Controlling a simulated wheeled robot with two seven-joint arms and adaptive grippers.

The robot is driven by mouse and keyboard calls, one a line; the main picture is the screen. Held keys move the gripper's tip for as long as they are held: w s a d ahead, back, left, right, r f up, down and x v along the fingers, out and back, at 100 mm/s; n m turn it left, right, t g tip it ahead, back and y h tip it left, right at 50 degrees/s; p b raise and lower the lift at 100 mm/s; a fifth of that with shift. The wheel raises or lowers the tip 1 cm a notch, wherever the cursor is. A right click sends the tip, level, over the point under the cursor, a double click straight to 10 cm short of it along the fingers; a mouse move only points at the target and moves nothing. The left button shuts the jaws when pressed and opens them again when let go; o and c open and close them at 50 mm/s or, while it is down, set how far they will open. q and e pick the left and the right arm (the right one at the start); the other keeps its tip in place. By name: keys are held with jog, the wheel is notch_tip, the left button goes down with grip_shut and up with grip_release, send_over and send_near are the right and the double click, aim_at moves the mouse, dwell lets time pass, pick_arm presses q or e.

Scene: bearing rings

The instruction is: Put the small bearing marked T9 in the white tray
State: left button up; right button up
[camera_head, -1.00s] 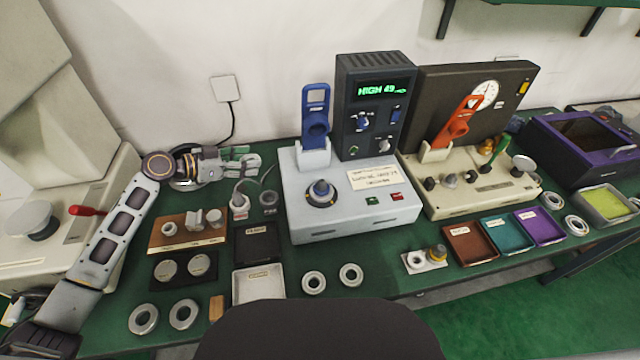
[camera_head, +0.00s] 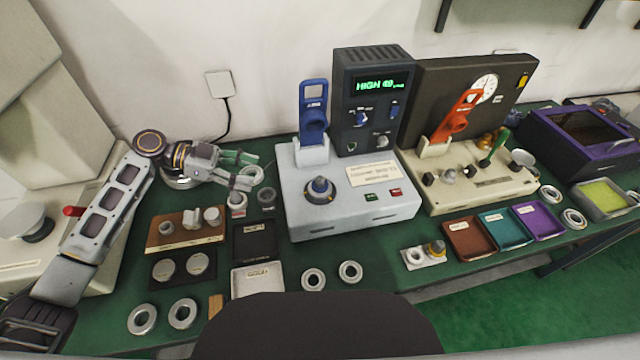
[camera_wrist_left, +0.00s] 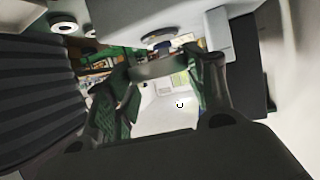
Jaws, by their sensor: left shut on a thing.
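My left gripper (camera_head: 251,171) is above the back of the bench, left of the light-grey tester. It is shut on a bearing ring (camera_head: 250,174), which is partly covered by the fingers; no mark can be read on it. In the left wrist view, the ring (camera_wrist_left: 158,68) shows as a dark band between the two fingers. The white tray (camera_head: 258,280) lies at the front of the bench, in front of a black tray (camera_head: 255,241), below the gripper in the picture. My right gripper is not in view.
The grey tester (camera_head: 350,210) with its blue handle stands right of the gripper. A wooden block (camera_head: 186,230) holds small parts on the left. Loose rings (camera_head: 142,319) lie left of the white tray, and others (camera_head: 313,280) to its right.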

pick_arm(q)
jog(key=shift+d+r, duration=0.1)
jog(key=shift+d, duration=0.45)
jog(key=d+p, duration=0.3)
jog(key=d, duration=1)
jog(key=shift+d+p, duration=0.35)
jog(key=shift+d, duration=0.4)
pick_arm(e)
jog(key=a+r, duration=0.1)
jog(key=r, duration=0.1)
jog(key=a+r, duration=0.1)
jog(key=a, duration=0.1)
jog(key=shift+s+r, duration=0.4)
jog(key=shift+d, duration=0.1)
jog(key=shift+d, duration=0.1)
